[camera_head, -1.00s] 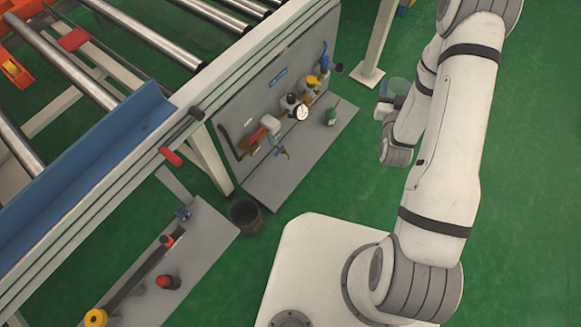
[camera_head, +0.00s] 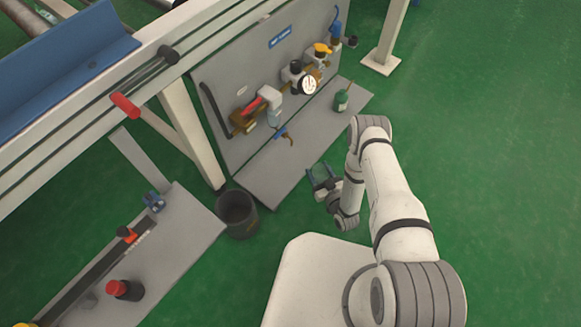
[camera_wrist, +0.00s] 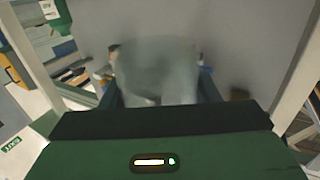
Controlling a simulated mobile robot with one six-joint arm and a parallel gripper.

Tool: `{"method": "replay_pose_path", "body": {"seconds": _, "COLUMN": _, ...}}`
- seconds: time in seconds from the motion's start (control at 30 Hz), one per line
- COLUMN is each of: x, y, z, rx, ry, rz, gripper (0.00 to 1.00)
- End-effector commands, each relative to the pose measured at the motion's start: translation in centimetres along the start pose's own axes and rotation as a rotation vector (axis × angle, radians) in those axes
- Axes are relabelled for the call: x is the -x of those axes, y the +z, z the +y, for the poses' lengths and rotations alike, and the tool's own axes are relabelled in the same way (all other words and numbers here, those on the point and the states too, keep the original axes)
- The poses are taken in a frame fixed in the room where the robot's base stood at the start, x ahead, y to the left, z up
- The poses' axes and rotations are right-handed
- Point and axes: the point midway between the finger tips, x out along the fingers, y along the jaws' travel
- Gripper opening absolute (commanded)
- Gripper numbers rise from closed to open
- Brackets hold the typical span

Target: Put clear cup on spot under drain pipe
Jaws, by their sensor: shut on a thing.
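The clear cup (camera_wrist: 158,68) is a blurred, see-through shape between the fingers of my gripper (camera_wrist: 160,92) in the wrist view. My gripper (camera_head: 323,180) is shut on it; in the head view the cup is hard to make out. My gripper is in front of the grey panel's base shelf (camera_head: 305,140), near its front edge. A small brass drain pipe with a blue lever (camera_head: 282,134) hangs low on the panel, to the left of and beyond my gripper. No marked spot under it can be made out.
A green bottle (camera_head: 342,98) stands on the shelf's right part. A dark bucket (camera_head: 237,213) stands on the floor at the shelf's left end. A pressure gauge (camera_head: 309,85) and other fittings stick out from the panel. Green floor at the right is free.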

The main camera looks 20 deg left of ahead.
Motion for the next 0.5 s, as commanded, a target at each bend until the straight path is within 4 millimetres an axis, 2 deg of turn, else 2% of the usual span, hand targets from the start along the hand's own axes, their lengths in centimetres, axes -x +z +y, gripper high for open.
{"method": "replay_pose_path", "body": {"seconds": 0.03, "x": 0.5, "y": 2.8, "z": -0.9, "rx": -0.003, "ry": -0.020, "rz": 0.000, "gripper": 0.30}}
{"method": "replay_pose_path", "body": {"seconds": 0.13, "x": 1.0, "y": 4.9, "z": -2.1, "rx": -0.005, "ry": -0.048, "rz": 0.003, "gripper": 0.30}}
{"method": "replay_pose_path", "body": {"seconds": 0.23, "x": 1.2, "y": 6.0, "z": -2.8, "rx": -0.005, "ry": -0.065, "rz": 0.006, "gripper": 0.30}}
{"method": "replay_pose_path", "body": {"seconds": 0.33, "x": 0.2, "y": 6.3, "z": -3.0, "rx": -0.003, "ry": -0.072, "rz": 0.009, "gripper": 0.30}}
{"method": "replay_pose_path", "body": {"seconds": 0.5, "x": -4.0, "y": 6.3, "z": -3.4, "rx": -0.002, "ry": -0.074, "rz": 0.012, "gripper": 0.30}}
